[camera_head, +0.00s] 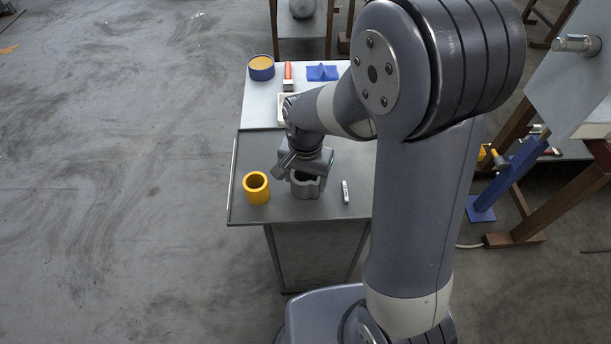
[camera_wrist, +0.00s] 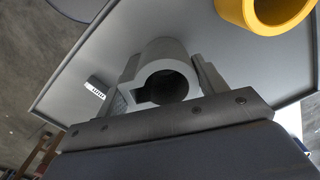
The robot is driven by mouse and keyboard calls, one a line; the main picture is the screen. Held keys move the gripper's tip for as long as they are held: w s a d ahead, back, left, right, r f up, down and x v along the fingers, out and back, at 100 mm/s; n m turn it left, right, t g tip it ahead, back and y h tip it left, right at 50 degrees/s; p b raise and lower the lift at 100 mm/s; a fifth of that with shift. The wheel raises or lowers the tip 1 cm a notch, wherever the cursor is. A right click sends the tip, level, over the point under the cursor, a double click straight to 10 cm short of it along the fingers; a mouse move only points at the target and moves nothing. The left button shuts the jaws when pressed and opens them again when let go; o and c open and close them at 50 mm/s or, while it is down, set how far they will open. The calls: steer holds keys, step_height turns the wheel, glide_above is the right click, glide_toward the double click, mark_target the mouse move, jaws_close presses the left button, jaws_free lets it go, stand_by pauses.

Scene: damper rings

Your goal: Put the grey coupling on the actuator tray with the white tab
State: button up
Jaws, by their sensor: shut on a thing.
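The grey coupling (camera_head: 306,190) is a thick ring with a slot in its side, near the front of the dark grey table top. My gripper (camera_head: 305,176) is above it with its jaws shut on it. In the wrist view the coupling (camera_wrist: 158,50) sits between the two fingers of my gripper (camera_wrist: 165,78). I cannot tell whether it touches the table. A pale cream-edged tray (camera_head: 283,110) lies behind my wrist, mostly hidden; I cannot make out a white tab on it.
A yellow ring (camera_head: 256,188) stands just left of the coupling, also in the wrist view (camera_wrist: 236,12). A small white-grey labelled piece (camera_head: 345,191) lies to the right. A blue tin (camera_head: 261,68), an orange-red tool (camera_head: 288,77) and a blue block (camera_head: 322,73) are at the back.

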steer(key=shift+f, duration=0.1)
steer(key=o, duration=1.4)
steer(key=shift+c, duration=0.2)
step_height(320, 180, up, 11)
steer(key=shift+f, duration=0.15)
jaws_close()
stand_by(0.6)
stand_by(0.3)
